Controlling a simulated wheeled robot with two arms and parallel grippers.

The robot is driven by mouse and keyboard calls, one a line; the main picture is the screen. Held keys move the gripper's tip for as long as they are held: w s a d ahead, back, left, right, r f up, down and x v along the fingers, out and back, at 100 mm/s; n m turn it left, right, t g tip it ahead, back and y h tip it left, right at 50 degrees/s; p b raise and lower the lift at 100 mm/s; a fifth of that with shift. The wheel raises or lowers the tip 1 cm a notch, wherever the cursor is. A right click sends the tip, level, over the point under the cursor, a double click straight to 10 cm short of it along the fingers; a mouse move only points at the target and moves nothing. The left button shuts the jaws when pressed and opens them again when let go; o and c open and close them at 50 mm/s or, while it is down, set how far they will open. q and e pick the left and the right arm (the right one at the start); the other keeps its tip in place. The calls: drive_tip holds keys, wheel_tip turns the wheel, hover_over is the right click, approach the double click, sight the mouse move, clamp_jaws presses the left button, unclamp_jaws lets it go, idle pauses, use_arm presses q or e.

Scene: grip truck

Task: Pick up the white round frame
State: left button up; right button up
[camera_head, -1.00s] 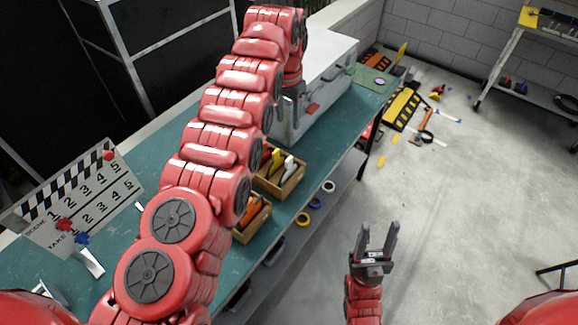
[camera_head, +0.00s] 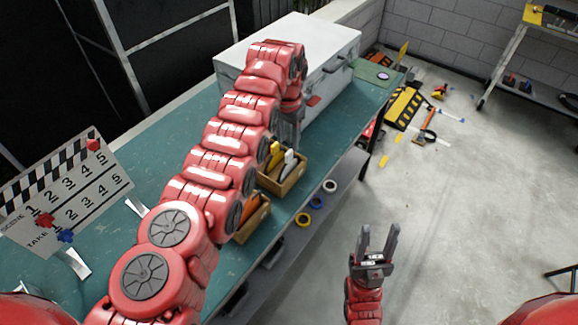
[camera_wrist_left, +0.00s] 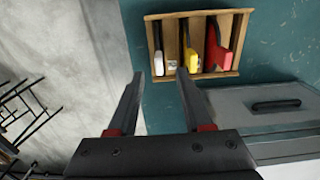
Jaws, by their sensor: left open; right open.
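A white ring (camera_head: 329,186), the only white round frame I make out, lies on the shelf below the green workbench, in the head view. My left gripper (camera_head: 290,132) points down above the bench, left of and higher in the picture than the ring. It is open and empty in the left wrist view (camera_wrist_left: 161,88), its fingers spread over the bench's edge. The white ring does not show in the wrist view. My right gripper (camera_head: 378,240) is open and empty, pointing up over the floor, right of the bench.
A blue ring (camera_head: 317,202) and a yellow ring (camera_head: 303,219) lie near the white one. A wooden box (camera_wrist_left: 150,38) of coloured tools stands on the bench (camera_head: 345,120). A grey case (camera_head: 325,85) stands behind. A clapperboard (camera_head: 75,190) is at the left.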

sight(289, 152)
use_arm(q)
drive_tip(key=shift+w+f, duration=0.15)
drive_tip(key=shift+f, duration=0.4)
drive_tip(key=f+p, duration=0.2)
drive_tip(key=p, duration=0.1)
drive_tip(key=shift+s+d+f, duration=0.15)
drive_tip(key=shift+s+f, duration=0.05)
drive_tip(key=shift+f+b, duration=0.55)
drive_tip(key=shift+f, duration=0.7)
drive_tip(key=shift+w+f, duration=0.1)
drive_tip(key=shift+w, duration=0.05)
clamp_jaws()
